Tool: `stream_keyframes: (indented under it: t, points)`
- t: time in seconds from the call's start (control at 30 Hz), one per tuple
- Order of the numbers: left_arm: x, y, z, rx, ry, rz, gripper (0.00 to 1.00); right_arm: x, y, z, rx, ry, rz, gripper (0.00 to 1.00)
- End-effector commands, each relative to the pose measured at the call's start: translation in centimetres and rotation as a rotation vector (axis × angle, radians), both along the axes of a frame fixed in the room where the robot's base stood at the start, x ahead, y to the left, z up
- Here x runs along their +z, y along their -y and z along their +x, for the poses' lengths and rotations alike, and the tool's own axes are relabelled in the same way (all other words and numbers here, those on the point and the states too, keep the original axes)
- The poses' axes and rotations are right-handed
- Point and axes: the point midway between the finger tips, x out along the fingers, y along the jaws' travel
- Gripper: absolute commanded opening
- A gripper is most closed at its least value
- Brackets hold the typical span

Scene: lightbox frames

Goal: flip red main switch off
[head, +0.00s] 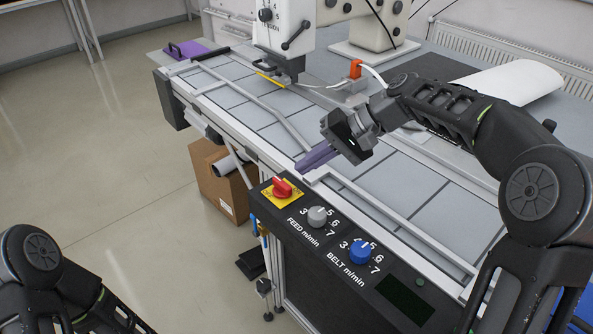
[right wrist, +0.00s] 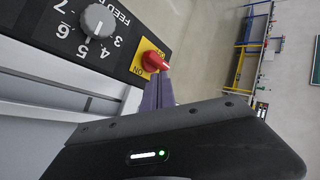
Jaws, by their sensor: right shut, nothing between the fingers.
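The red main switch (head: 282,188) is a red rotary knob on a yellow plate (head: 277,195) at the far left end of the black control panel. It also shows in the right wrist view (right wrist: 155,61), with "ON" lettering on the plate there. My right gripper (head: 303,168) is shut and empty, its purple fingers just above and behind the switch, apart from it.
The panel also carries a grey feed knob (head: 317,216), a blue belt knob (head: 360,252) and a dark display (head: 404,300). A sewing head (head: 285,30) stands over the grey belt table (head: 375,180). A cardboard box (head: 218,185) sits on the floor at left.

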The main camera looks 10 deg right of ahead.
Motion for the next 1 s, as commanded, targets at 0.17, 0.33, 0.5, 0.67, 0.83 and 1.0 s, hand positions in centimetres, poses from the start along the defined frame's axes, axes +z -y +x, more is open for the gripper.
stream_keyframes:
  t: [0.17, 0.33, 0.5, 0.67, 0.83, 1.0]
  points:
    - [-0.2, 0.0, 0.0, 0.0, 0.0, 0.0, 0.36, 1.7, 2.2, -0.2, -0.012, 0.006, -0.003, 0.0]
    - [-0.2, 0.0, 0.0, 0.0, 0.0, 0.0, 0.36, 2.3, 2.9, -0.3, -0.014, 0.006, -0.003, 0.0]
    - [-0.2, 0.0, 0.0, 0.0, 0.0, 0.0, 0.36, 2.3, 3.0, -0.3, -0.015, 0.007, -0.003, 0.0]
    - [-0.2, 0.0, 0.0, 0.0, 0.0, 0.0, 0.36, 2.3, 3.0, -0.3, -0.015, 0.007, -0.003, 0.0]
    - [0.5, 0.0, 0.0, 0.0, 0.0, 0.0, 0.36, 3.1, 3.0, -0.3, -0.016, 0.007, -0.003, 0.0]
    - [3.1, 0.0, -0.1, 0.001, -0.004, 0.002, 0.36, 5.7, 3.0, -0.3, -0.016, 0.007, -0.003, 0.0]
